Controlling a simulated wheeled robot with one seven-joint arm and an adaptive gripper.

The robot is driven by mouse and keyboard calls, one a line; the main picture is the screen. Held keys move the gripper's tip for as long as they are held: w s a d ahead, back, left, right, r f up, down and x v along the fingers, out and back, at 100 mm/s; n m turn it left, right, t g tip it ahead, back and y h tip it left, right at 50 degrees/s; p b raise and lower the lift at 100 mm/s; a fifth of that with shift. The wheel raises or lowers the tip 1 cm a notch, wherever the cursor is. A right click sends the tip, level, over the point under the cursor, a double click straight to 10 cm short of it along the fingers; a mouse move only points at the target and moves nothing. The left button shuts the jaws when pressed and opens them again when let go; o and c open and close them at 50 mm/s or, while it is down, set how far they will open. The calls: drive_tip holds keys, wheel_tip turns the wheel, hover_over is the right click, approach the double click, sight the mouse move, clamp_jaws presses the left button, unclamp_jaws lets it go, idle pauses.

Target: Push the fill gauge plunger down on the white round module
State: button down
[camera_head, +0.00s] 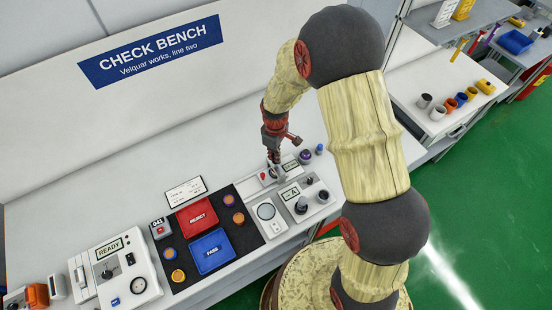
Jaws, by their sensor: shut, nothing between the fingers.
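My gripper (274,158) points down over the right part of the check bench, with its fingers shut and empty. Its tips are at or just above a small pale module (266,178) with a red mark. I cannot tell whether they touch it. A white module with a round face (266,211) lies just in front of that, to the left of a dark-knobbed panel (301,206). I cannot tell which of these is the white round module. The fill gauge plunger is too small to pick out, or hidden by the gripper.
A black mat (255,236) holds a red reject tray (197,217), a blue pass tray (211,251) and several small orange-topped parts. A white READY panel (113,266) stands at the left. Small purple and blue knobs sit right of my gripper. The bench behind is clear.

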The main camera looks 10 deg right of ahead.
drive_tip(key=shift+r+p, duration=1.9)
drive_tip(key=shift+r, duration=1.5)
drive_tip(key=shift+s+m, duration=0.4)
drive_tip(key=shift+m, duration=0.2)
drive_tip(key=s+d+r+m+t+b, duration=0.2)
drive_tip(key=s+r+m+b, duration=0.2)
drive_tip(key=s+r+b, duration=0.3)
drive_tip(key=s+d+r+m+t+b, duration=0.3)
drive_tip(key=s+r+b, duration=0.4)
drive_tip(key=s+b, duration=0.4)
drive_tip(key=s+m, duration=0.1)
drive_tip(key=s, duration=0.3)
drive_tip(key=shift+r+t, duration=0.3)
drive_tip(key=shift+r, duration=0.05)
